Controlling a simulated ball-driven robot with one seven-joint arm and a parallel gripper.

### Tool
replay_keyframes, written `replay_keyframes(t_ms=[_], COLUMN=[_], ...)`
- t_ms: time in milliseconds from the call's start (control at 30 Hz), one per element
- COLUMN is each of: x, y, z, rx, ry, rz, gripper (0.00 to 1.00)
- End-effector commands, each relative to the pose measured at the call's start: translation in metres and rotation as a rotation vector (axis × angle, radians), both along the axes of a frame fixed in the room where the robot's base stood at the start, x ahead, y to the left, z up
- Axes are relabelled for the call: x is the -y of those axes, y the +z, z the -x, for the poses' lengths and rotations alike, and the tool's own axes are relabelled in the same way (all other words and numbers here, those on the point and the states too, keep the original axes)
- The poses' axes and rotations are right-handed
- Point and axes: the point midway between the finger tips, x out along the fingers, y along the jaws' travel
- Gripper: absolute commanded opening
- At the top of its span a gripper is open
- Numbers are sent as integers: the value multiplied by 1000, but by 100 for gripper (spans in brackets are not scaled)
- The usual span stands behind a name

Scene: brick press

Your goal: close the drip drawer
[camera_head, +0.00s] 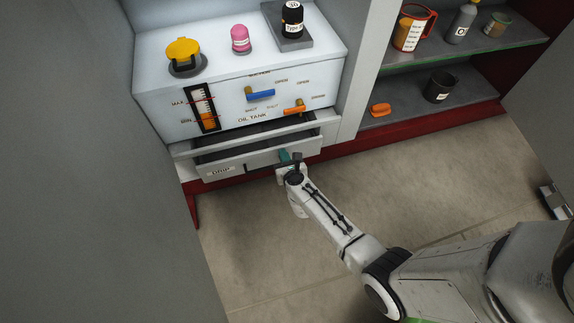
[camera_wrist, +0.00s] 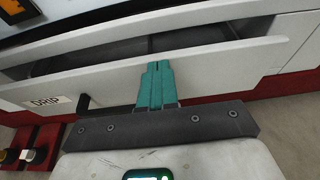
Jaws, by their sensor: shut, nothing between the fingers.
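The drip drawer (camera_head: 235,161) is a pale drawer labelled DRIP below the oil tank panel. It stands partly open, and its dark inside shows behind the front. In the wrist view, the drawer front (camera_wrist: 210,72) runs across the picture, with a dark handle (camera_wrist: 88,102) beside the label. My gripper (camera_head: 285,156) is at the right part of the drawer front. Its teal fingers also show in the wrist view (camera_wrist: 156,68), shut and empty, with the tips overlapping the drawer front. I cannot tell whether they touch it.
Above the drawer is the white oil tank (camera_head: 225,118) with a blue lever (camera_head: 260,94) and an orange lever (camera_head: 295,107). A dark shelf (camera_head: 400,115) on the right holds a black mug (camera_head: 439,88). The floor (camera_head: 260,235) in front is clear around my arm.

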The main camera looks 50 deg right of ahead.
Motion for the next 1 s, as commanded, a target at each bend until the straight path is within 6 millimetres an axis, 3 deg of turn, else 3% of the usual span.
replay_keyframes(t_ms=[467, 733, 1000], x=[4, 18, 17], y=[0, -1, 0], z=[-5, -26, -26], rx=[1, 1, 1], ry=[0, -2, 0], rz=[-1, -1, -1], gripper=[0, 0, 0])
